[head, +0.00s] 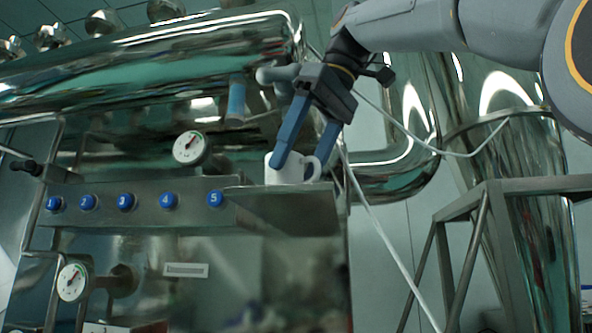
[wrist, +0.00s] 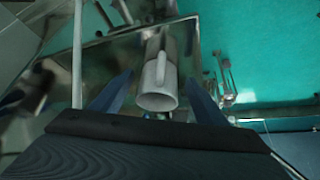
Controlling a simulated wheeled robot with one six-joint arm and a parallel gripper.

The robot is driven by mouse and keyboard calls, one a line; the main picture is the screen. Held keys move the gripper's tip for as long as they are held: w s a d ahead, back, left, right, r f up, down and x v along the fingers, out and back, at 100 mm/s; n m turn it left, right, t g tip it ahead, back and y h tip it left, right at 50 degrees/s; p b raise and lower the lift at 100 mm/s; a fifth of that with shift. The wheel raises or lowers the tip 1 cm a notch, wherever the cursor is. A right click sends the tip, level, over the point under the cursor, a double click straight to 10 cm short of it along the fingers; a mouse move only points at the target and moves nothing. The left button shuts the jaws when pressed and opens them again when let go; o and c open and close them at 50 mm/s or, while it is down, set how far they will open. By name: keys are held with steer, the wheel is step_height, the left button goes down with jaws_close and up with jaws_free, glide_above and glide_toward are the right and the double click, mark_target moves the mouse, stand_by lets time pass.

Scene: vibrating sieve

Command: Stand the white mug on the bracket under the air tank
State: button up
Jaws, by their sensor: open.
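The white mug (head: 285,172) stands upright on the steel bracket (head: 300,205), under the polished air tank (head: 150,70). In the wrist view the mug (wrist: 159,84) lies between the two open fingers (wrist: 160,98), with a gap on both sides. The bracket's surface (wrist: 105,62) shows around it. The mug's base is partly hidden by the bracket's edge in the head view.
Numbered blue buttons (head: 125,201) line the panel left of the bracket. A pressure gauge (head: 190,148) and a blue-handled valve (head: 236,102) are close by on the left. A white cable (head: 375,215) hangs on the right. A steel frame (head: 480,215) stands at the far right.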

steer(key=s+d+r+b, duration=0.1)
steer(key=s+d, duration=0.5)
steer(key=d, duration=0.5)
steer(key=shift+s, duration=0.15)
stand_by(0.3)
